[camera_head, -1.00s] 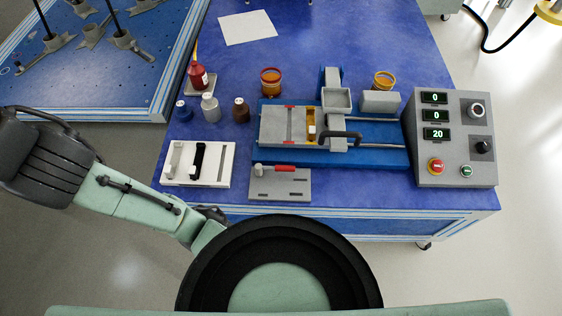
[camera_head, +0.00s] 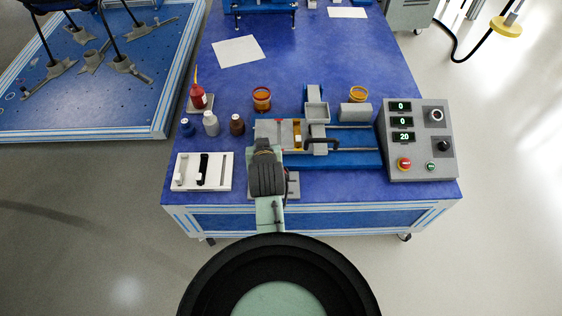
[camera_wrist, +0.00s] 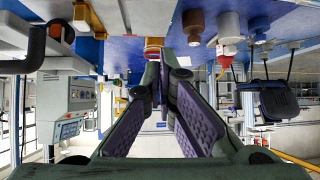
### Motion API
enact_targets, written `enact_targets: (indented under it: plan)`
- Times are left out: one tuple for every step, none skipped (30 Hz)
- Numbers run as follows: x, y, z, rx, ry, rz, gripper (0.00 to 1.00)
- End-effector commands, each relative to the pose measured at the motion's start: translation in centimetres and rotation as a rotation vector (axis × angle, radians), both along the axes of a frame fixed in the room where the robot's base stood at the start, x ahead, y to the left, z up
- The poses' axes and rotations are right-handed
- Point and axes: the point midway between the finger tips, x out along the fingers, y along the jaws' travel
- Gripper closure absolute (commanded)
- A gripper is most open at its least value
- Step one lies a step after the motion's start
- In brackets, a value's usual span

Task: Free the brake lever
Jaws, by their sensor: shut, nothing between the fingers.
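The grey lever plate (camera_head: 293,187) lies at the front edge of the blue table in the head view. My arm covers most of it. In the head view my arm also hides my gripper. In the wrist view my gripper (camera_wrist: 167,58) is shut and empty, its purple-padded fingers meeting at the tips. I cannot tell whether it touches the lever, which I cannot make out in the wrist view.
The blue test rig (camera_head: 350,158) stands just beyond, with a black handle (camera_head: 322,141). A control box (camera_head: 418,150) is to the right. A white tray (camera_head: 187,181) and several bottles, such as the brown bottle (camera_head: 237,125), are to the left.

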Motion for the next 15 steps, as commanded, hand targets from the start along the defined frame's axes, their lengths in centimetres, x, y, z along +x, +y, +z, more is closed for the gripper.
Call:
enact_targets:
  plan:
    - [-1.1,-1.5,-1.3,-0.008,0.056,-0.03,1.0]
    - [-1.7,-2.2,-2.0,-0.012,0.084,-0.044,1.0]
    - [-2.3,-3.0,-2.8,-0.016,0.114,-0.06,1.0]
    - [-2.7,-3.4,-3.3,-0.018,0.133,-0.069,1.0]
    - [-3.1,-3.7,-3.7,-0.02,0.148,-0.076,1.0]
    - [-3.4,-4.1,-4.1,-0.022,0.162,-0.083,1.0]
    - [-3.6,-4.3,-4.3,-0.023,0.17,-0.088,1.0]
    - [-3.7,-4.4,-4.4,-0.024,0.176,-0.09,1.0]
    - [-3.8,-4.5,-4.6,-0.025,0.18,-0.093,1.0]
    - [-3.8,-4.5,-4.6,-0.025,0.182,-0.092,1.0]
    - [-3.8,-4.5,-4.6,-0.025,0.182,-0.092,1.0]
    - [-3.8,-4.5,-4.6,-0.025,0.181,-0.093,1.0]
    - [-3.8,-4.5,-4.6,-0.025,0.18,-0.093,1.0]
    - [-3.8,-4.5,-4.6,-0.024,0.18,-0.092,1.0]
    - [-3.8,-4.5,-4.6,-0.024,0.179,-0.092,1.0]
